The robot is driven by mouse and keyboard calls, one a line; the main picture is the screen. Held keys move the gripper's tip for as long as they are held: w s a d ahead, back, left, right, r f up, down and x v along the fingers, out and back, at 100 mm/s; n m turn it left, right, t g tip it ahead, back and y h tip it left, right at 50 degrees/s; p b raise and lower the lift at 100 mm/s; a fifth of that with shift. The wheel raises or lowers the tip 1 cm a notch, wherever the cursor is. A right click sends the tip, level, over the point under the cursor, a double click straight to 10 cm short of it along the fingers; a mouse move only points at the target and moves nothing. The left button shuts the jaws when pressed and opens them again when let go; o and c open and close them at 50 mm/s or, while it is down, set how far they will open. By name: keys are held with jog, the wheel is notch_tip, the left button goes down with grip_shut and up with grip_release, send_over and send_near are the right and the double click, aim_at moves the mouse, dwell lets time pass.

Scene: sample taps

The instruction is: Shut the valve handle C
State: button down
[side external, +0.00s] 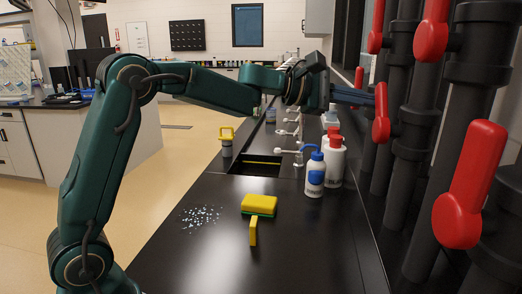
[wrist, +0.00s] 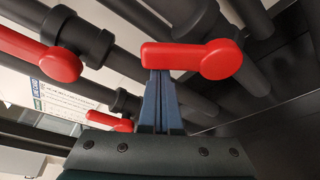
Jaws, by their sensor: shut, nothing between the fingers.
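Several red valve handles sit on dark grey vertical pipes at the right of the side view. No letter is readable on them, so I cannot tell by a mark which is C. My gripper (side external: 375,98) is at one red handle (side external: 381,118), whose lever points up from its round hub. In the wrist view the shut, empty fingertips of my gripper (wrist: 160,73) meet the lever of this red handle (wrist: 192,57) near its free end, away from the hub. The tips are partly hidden at the lever; whether they touch it I cannot tell.
Nearer red handles (side external: 470,185) (side external: 433,30) and another upper one (side external: 375,25) flank the reach. Bottles (side external: 316,175) stand on the black bench (side external: 330,240) below, with a yellow sponge (side external: 259,204) and a sink. The bench's front is mostly clear.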

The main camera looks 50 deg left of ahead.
jog(key=shift+s+d+r+m+t, duration=0.5)
jog(key=shift+r+m, duration=0.1)
jog(key=shift+m, duration=0.4)
jog(key=shift+s+d+r, duration=0.5)
jog(key=shift+s+d, duration=0.15)
jog(key=shift+s+d+r, duration=0.1)
jog(key=shift+d, duration=0.05)
send_near(381, 91)
jog(key=a, duration=0.4)
jog(key=shift+w+d+f, duration=0.15)
jog(key=shift+w+f, duration=0.25)
jog(key=shift+f, duration=0.05)
